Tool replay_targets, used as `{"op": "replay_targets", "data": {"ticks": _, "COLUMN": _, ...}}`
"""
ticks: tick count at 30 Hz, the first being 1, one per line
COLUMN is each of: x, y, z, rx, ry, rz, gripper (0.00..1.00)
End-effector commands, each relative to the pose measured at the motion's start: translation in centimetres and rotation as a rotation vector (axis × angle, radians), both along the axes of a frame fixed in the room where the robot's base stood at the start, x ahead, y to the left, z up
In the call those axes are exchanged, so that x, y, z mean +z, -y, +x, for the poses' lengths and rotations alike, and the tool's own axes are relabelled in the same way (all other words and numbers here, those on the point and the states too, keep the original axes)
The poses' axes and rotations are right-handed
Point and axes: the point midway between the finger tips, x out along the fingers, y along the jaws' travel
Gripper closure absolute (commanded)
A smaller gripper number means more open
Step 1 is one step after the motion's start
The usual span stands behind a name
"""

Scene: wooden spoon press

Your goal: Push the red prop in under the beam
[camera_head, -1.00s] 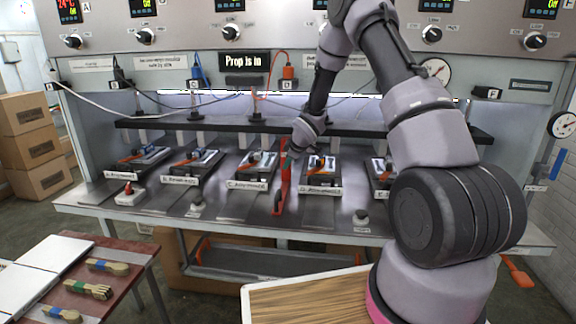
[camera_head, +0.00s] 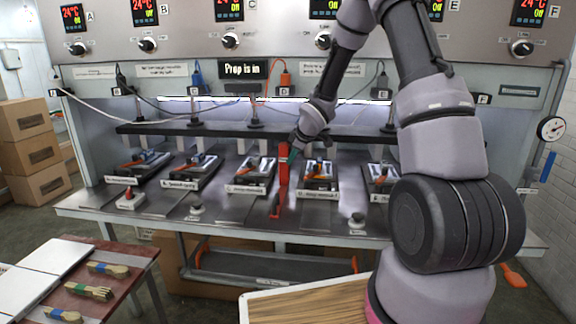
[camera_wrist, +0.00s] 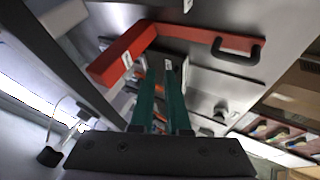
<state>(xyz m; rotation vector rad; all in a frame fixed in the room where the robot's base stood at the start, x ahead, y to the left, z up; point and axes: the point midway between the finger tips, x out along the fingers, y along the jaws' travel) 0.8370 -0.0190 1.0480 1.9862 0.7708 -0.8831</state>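The red prop (camera_head: 281,182) stands at the bench between the moulds marked C and D. Its top is at the long dark beam (camera_head: 220,131). My gripper (camera_head: 291,158) is just right of the prop's upper part; whether it touches is unclear. In the wrist view, the red prop (camera_wrist: 126,54) lies beyond the fingertips, with a black handle (camera_wrist: 237,52) on its long arm. The green fingers (camera_wrist: 167,68) are close together with no object seen between them.
Several moulds with wooden spoons, such as mould D (camera_head: 319,177), line the bench under the beam. Cables hang from sockets behind. A red-topped button (camera_head: 130,198) sits at left. A side table (camera_head: 75,279) with brushes and a wooden board (camera_head: 310,302) stand in front.

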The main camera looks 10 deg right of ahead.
Motion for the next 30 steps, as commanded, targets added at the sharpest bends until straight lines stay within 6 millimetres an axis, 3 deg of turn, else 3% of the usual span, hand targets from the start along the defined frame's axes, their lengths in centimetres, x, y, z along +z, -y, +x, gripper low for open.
{"op": "replay_targets", "data": {"ticks": 1, "x": 0.6, "y": 0.1, "z": -0.2, "rx": -0.007, "ry": 0.002, "rz": 0.0, "gripper": 0.62}}
{"op": "replay_targets", "data": {"ticks": 2, "x": 1.0, "y": 0.3, "z": -0.3, "rx": -0.016, "ry": 0.002, "rz": 0.0, "gripper": 0.5}}
{"op": "replay_targets", "data": {"ticks": 5, "x": 3.6, "y": 1.2, "z": -1.1, "rx": -0.082, "ry": 0.001, "rz": 0.002, "gripper": 0.5}}
{"op": "replay_targets", "data": {"ticks": 8, "x": 7.6, "y": 2.7, "z": -2.8, "rx": -0.2, "ry": -0.001, "rz": 0.016, "gripper": 0.5}}
{"op": "replay_targets", "data": {"ticks": 12, "x": 13.7, "y": 4.7, "z": -6.9, "rx": -0.405, "ry": -0.013, "rz": 0.071, "gripper": 0.5}}
{"op": "replay_targets", "data": {"ticks": 18, "x": 20.4, "y": 6.4, "z": -14.2, "rx": -0.677, "ry": -0.039, "rz": 0.205, "gripper": 0.5}}
{"op": "replay_targets", "data": {"ticks": 24, "x": 23.3, "y": 6.7, "z": -19.8, "rx": -0.837, "ry": -0.078, "rz": 0.32, "gripper": 0.5}}
{"op": "replay_targets", "data": {"ticks": 30, "x": 24.7, "y": 6.3, "z": -23.9, "rx": -0.925, "ry": -0.121, "rz": 0.401, "gripper": 0.5}}
